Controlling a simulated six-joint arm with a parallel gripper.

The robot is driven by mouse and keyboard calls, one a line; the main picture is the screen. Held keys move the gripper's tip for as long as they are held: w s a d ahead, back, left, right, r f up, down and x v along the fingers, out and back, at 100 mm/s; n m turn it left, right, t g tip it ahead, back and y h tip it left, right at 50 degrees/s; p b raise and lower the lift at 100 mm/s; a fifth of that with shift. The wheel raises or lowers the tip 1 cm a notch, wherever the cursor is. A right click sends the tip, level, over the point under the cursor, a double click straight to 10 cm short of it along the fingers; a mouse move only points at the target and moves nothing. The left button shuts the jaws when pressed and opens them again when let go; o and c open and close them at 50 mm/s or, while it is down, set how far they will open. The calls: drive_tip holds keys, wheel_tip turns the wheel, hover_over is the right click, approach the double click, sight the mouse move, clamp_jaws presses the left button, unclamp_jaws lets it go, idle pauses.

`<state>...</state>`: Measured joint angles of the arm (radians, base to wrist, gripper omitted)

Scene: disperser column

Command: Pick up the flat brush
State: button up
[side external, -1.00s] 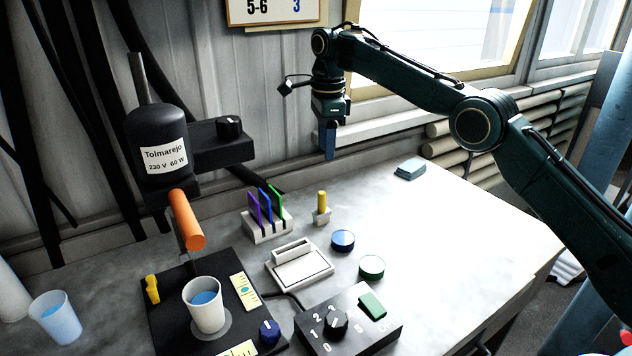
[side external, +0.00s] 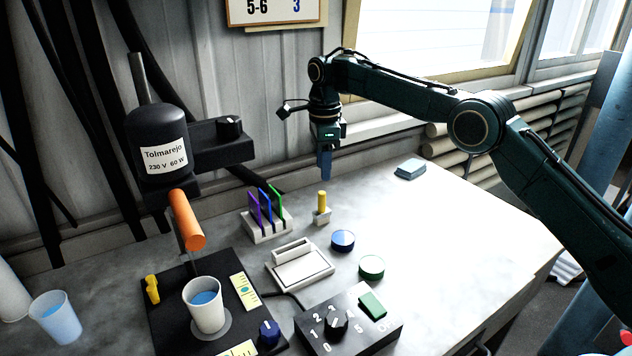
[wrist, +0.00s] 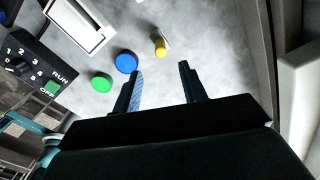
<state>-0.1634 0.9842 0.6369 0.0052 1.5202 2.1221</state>
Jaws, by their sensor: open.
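The flat brush appears to be the upright yellow-handled piece (side external: 322,199) standing in a small pale holder (side external: 321,217) on the bench. Its bristles are not visible. In the wrist view the yellow handle (wrist: 161,46) shows ahead of the fingertips, about in line with the gap between them. My gripper (side external: 325,177) points down just above the yellow handle, seemingly apart from it. In the wrist view my gripper (wrist: 161,70) is open, with nothing between its fingers.
Left of the brush stands a rack (side external: 268,229) with purple, blue and green pieces. A blue disc (side external: 343,240) and green disc (side external: 371,266) lie in front, beside a scale-like tray (side external: 301,268) and a dial box (side external: 350,322). The bench to the right is mostly clear.

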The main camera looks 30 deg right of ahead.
sight(323, 192)
drive_tip(key=shift+f, duration=2.3)
drive_tip(key=shift+w+f, duration=0.1)
drive_tip(key=shift+f, duration=2.5)
clamp_jaws()
